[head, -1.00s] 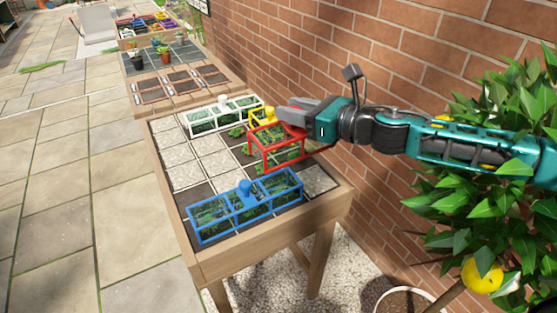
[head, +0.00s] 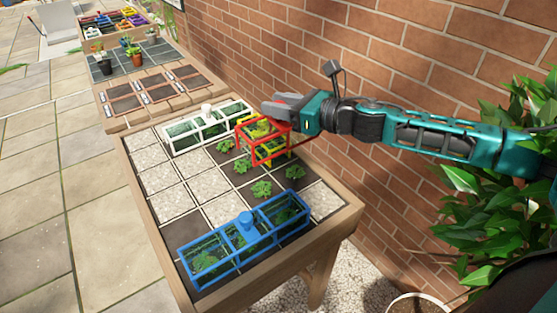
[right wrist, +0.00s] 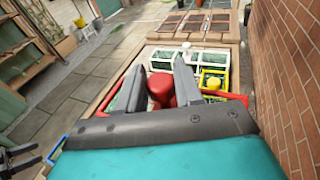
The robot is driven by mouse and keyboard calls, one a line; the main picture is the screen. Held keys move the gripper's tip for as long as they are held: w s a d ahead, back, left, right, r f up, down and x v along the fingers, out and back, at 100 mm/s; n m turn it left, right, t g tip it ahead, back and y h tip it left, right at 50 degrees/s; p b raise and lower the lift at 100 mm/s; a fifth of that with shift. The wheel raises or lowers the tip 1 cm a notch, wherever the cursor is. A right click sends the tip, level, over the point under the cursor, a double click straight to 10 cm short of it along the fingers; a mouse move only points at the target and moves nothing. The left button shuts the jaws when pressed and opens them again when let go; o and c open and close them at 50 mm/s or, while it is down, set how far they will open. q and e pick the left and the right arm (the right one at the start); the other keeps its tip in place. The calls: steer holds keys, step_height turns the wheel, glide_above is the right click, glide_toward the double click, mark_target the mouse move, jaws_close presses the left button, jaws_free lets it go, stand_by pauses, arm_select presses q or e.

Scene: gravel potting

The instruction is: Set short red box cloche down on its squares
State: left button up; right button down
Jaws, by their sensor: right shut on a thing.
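The short red box cloche (head: 257,151) has an open red frame and a red knob, seen in the right wrist view (right wrist: 160,87). My right gripper (head: 276,110) is shut on that knob and holds the cloche over the far right part of the planting table. In the head view the red frame overlaps the yellow cloche (head: 247,121), so the gap between them is hard to tell. The table (head: 176,171) has a grid of gravel and dark soil squares. Several green seedlings (head: 261,189) stand uncovered in soil squares.
A long blue cloche (head: 245,243) stands along the near edge and a white cloche (head: 206,127) at the far edge. The brick wall (head: 420,90) runs close on the right, with a leafy plant (head: 500,210) in front of it.

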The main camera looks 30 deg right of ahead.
arm_select(q)
steer(key=shift+w+f+b, duration=0.2)
steer(key=shift+f+b, duration=0.45)
steer(key=shift+f, duration=0.2)
steer(key=shift+w+f+b, duration=0.15)
steer(key=shift+f+b, duration=0.5)
steer(key=shift+f, duration=0.15)
arm_select(e)
step_height(320, 180, down, 15)
steer(key=shift+r, duration=0.2)
steer(key=shift+f, duration=0.1)
steer(key=c, duration=1.2)
jaws_free()
steer(key=shift+f, duration=0.1)
arm_select(q)
steer(key=shift+s+f, duration=0.2)
steer(key=shift+s, duration=0.05)
arm_select(e)
steer(key=o, duration=0.5)
steer(key=shift+c, duration=0.2)
arm_select(q)
steer(key=shift+w+r, duration=0.15)
arm_select(e)
steer(key=v, duration=1.2)
